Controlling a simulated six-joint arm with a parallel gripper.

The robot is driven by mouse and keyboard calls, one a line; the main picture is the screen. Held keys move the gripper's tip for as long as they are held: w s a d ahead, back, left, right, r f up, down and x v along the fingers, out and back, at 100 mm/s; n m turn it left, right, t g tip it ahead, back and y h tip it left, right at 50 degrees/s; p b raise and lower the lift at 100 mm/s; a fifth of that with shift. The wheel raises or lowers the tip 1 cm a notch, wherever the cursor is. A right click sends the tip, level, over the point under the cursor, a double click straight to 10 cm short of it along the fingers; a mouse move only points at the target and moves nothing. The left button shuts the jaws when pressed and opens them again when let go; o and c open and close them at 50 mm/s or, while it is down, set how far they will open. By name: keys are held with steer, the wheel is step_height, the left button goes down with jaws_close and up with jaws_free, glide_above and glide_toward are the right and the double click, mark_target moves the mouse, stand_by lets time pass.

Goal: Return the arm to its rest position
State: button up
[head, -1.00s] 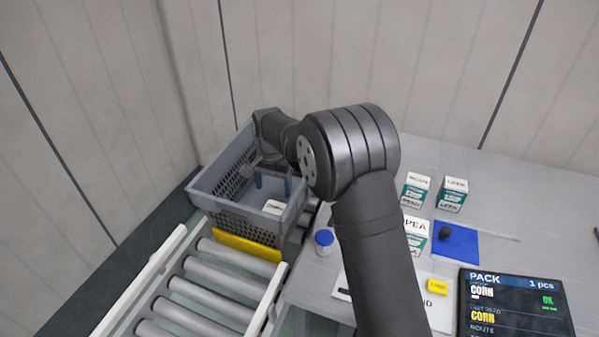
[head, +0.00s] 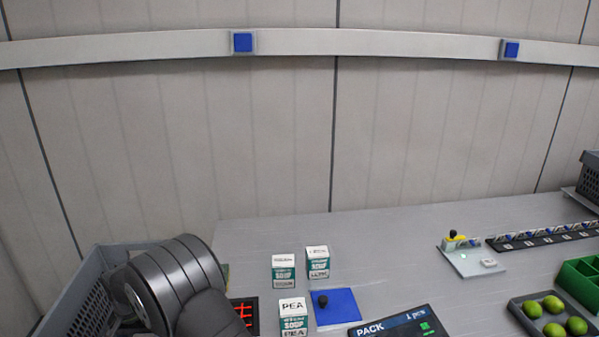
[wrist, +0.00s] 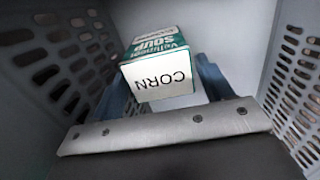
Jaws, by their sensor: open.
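My arm (head: 165,285) reaches over the grey tote (head: 84,300) at the lower left of the head view; its links hide my gripper there. In the wrist view my gripper (wrist: 162,88) is open inside the tote, with a blue finger on either side. A white and green soup carton marked CORN (wrist: 160,75) lies in the tote between and beyond the fingers. Its lettering is upside down in this view. I cannot tell whether a finger touches it.
Perforated tote walls (wrist: 295,75) rise close on both sides of my gripper. On the table are several soup cartons (head: 318,262), a blue mat (head: 340,307), a PACK screen (head: 400,325), a tray of green fruit (head: 552,318) and a green bin (head: 580,285).

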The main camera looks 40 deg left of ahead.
steer(key=shift+r, duration=0.4)
steer(key=shift+f, duration=0.1)
